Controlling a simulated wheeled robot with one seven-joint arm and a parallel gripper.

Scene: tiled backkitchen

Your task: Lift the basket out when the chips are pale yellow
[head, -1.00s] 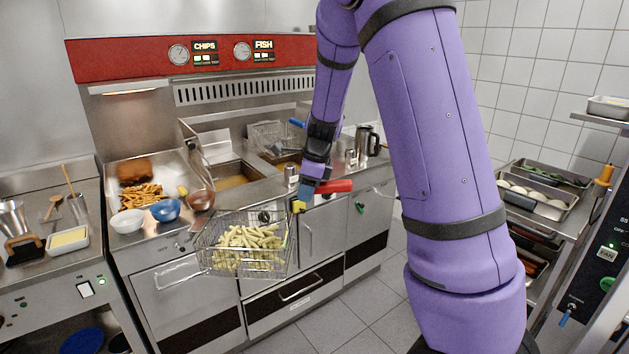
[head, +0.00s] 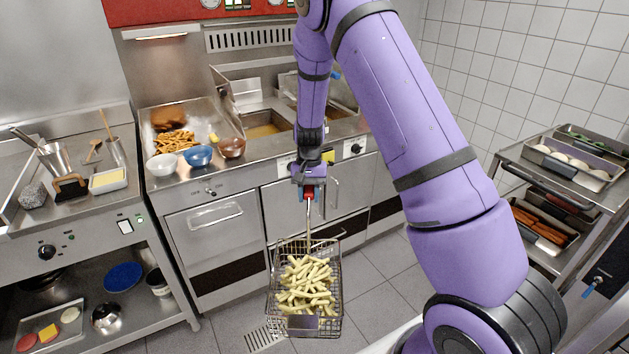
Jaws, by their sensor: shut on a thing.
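A wire basket (head: 274,297) full of pale yellow chips (head: 307,283) hangs in front of the fryer, low over the floor. My gripper (head: 309,192) is shut on the basket's handle (head: 307,203), whose red grip shows just below the jaws. The basket is clear of the fryer; its mesh touches nothing that I can see. The fryer well (head: 264,130) with brown oil lies behind it in the counter. A second basket at the back of the fryer is mostly hidden by my arm.
Bowls, a white one (head: 162,165) and a blue one (head: 198,156), stand on the counter left of the fryer, near browned chips (head: 174,142). A steel shelf (head: 60,273) stands at left, a tray rack (head: 560,181) at right. Tiled floor (head: 375,275) lies open between.

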